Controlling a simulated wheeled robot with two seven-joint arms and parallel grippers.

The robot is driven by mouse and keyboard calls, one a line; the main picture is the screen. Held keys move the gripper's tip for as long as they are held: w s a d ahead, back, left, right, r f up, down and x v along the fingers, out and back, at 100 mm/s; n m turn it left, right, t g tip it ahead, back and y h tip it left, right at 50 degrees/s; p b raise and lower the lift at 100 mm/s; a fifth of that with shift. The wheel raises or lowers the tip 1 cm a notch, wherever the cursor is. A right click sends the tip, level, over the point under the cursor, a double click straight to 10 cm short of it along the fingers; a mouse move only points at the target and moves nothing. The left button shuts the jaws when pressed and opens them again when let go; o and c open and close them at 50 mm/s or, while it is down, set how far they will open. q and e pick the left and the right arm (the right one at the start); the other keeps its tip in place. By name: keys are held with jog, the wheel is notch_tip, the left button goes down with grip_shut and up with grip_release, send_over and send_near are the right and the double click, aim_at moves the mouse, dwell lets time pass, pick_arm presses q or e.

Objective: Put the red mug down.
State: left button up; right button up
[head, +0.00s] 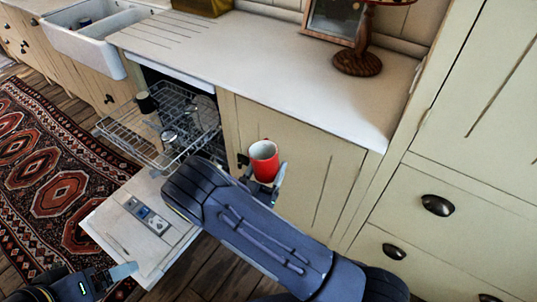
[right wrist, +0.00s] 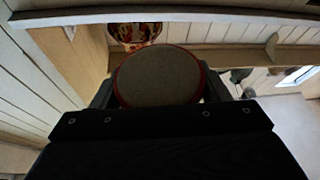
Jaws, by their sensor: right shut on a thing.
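The red mug (head: 264,165) is upright in front of the closed cupboard door, below the countertop's front edge. It has a pale inside and looks empty. My right gripper (head: 263,178) is shut on it; the forearm hides part of the fingers. In the right wrist view the mug's round grey base with a red rim (right wrist: 158,77) sits between the two fingers (right wrist: 158,92). My left gripper (head: 118,272) shows only partly at the lower left, with one pale finger visible, away from the mug.
The white countertop (head: 270,60) has a wide bare middle; a wooden stand (head: 357,62) and a framed picture (head: 333,20) are at its back right. The open dishwasher door (head: 140,225) and pulled-out rack (head: 130,140), holding a dark mug (head: 147,103) and glasses, are left of my right arm.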

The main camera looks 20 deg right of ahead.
pick_arm(q)
jog(key=shift+o, duration=0.6)
jog(key=w+d+f+m+t, duration=0.1)
jog(key=w+d+m+t, duration=0.1)
jog(key=w, duration=0.6)
jog(key=w+d+f+m+t, duration=0.1)
jog(key=w+d+m+t, duration=0.1)
jog(key=w, duration=0.7)
jog(key=w+d+m+t+h, duration=0.1)
jog(key=w+d+m+h, duration=0.1)
jog(key=d, duration=0.8)
jog(key=w+d+f+m+t+h, duration=0.1)
jog(key=w+d+h, duration=0.4)
jog(key=d, duration=0.6)
jog(key=shift+w+m+t+h, duration=0.15)
jog(key=shift+m+t+h, duration=0.35)
jog(key=shift+m+h, duration=0.6)
pick_arm(e)
jog(key=a+r+n+t+y, duration=0.5)
jog(key=a+n+y, duration=0.1)
jog(key=a+y, duration=0.5)
jog(key=shift+a+r+n+t, duration=0.3)
jog(key=shift+a+r+t, duration=0.1)
jog(key=shift+a, duration=0.1)
pick_arm(q)
jog(key=shift+f, duration=0.1)
jog(key=shift+c, duration=0.3)
